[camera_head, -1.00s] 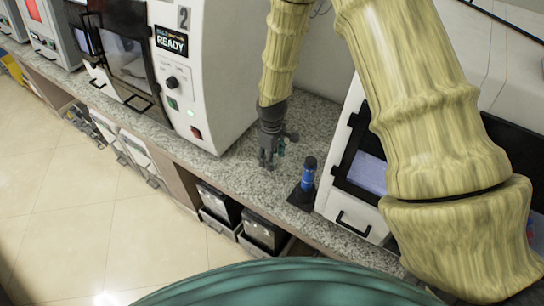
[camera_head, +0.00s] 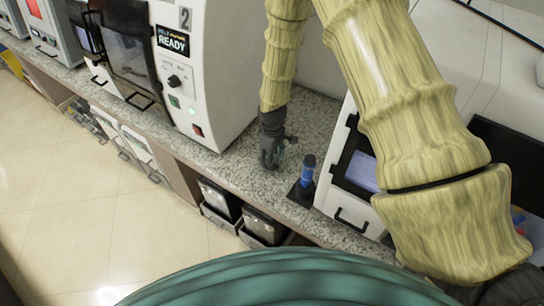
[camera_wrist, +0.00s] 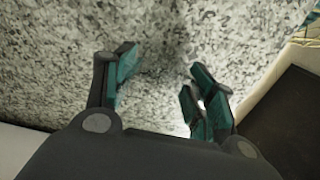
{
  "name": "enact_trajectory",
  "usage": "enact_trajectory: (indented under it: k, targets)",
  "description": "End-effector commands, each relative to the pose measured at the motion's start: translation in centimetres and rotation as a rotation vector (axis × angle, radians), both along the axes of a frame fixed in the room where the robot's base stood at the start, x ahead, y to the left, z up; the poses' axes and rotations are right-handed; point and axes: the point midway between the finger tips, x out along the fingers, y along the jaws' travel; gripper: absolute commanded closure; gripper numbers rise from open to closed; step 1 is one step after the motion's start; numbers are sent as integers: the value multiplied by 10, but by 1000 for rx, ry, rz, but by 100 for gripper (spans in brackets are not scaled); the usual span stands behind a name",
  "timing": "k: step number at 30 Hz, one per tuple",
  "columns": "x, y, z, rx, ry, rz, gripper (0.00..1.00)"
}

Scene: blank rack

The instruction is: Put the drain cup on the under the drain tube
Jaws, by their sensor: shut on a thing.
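My gripper (camera_head: 271,160) is low over the speckled counter, between the machine marked 2 and a blue-capped bottle. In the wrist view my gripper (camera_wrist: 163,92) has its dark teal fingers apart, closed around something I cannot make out. A small bright spot shows by the right fingers, and speckled counter shows between the fingers. I cannot pick out the drain cup by its shape. I cannot pick out a drain tube in either view.
The white machine (camera_head: 205,75) with a READY screen stands left of my gripper. The blue bottle (camera_head: 307,172) on a dark base (camera_head: 300,194) stands close on the right, beside another white machine (camera_head: 345,205).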

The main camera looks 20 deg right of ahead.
Motion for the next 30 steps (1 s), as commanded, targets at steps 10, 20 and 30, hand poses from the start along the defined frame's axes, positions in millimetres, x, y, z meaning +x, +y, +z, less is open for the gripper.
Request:
enact_trajectory:
  k: [10,20,30]
  targets:
    - [0,0,-2,0,0,0,23]
    - [0,0,2,0,0,0,23]
    - [1,0,27,0,-2,0,23]
